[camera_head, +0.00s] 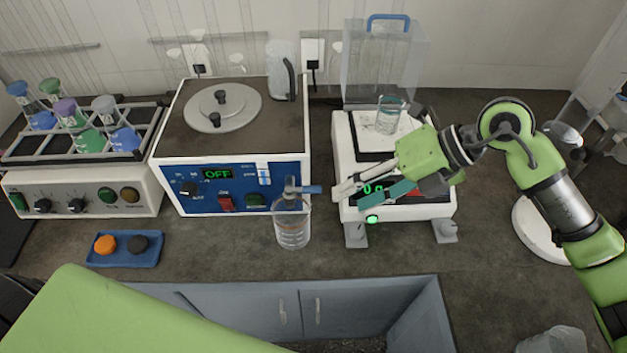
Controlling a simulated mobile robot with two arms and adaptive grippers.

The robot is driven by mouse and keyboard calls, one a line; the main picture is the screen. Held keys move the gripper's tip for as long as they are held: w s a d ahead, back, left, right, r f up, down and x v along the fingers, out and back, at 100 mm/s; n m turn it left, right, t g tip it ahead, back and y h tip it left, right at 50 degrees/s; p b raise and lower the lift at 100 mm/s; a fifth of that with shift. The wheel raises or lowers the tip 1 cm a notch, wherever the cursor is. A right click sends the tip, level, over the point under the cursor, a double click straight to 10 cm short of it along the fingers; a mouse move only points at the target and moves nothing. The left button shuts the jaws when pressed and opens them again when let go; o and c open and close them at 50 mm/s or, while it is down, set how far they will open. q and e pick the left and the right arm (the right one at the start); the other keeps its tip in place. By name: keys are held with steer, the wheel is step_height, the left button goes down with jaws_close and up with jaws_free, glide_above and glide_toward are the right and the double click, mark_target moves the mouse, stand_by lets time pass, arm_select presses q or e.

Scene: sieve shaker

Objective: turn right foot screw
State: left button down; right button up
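A white balance (341,150) stands on the dark bench right of centre. Its two front feet show as grey blocks with screws under its front edge: the left foot (356,236) and the right foot screw (445,231). My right gripper (350,197) is in front of the balance, above its front panel, with its fingers pointing left. The fingers, one pale and one teal, are apart with nothing visible between them. They partly hide the green display. The right foot screw is in plain view, below and to the right of the gripper, apart from it. My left gripper is out of view.
A wash bottle (292,222) stands close left of the balance. A glass beaker (388,115) is on the balance, and a clear cover (350,75) stands behind. The bench is clear around the right foot.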

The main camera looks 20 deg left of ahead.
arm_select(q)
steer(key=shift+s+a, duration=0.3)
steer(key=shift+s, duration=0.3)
arm_select(e)
steer(key=s+a+r+y, duration=0.3)
steer(key=a+r+y, duration=0.1)
steer(key=a+r, duration=0.1)
steer(key=shift+s+a+r+g+y, duration=0.3)
steer(key=shift+s+a+r+y, duration=0.1)
steer(key=shift+a, duration=0.5)
steer(key=shift+f, duration=0.1)
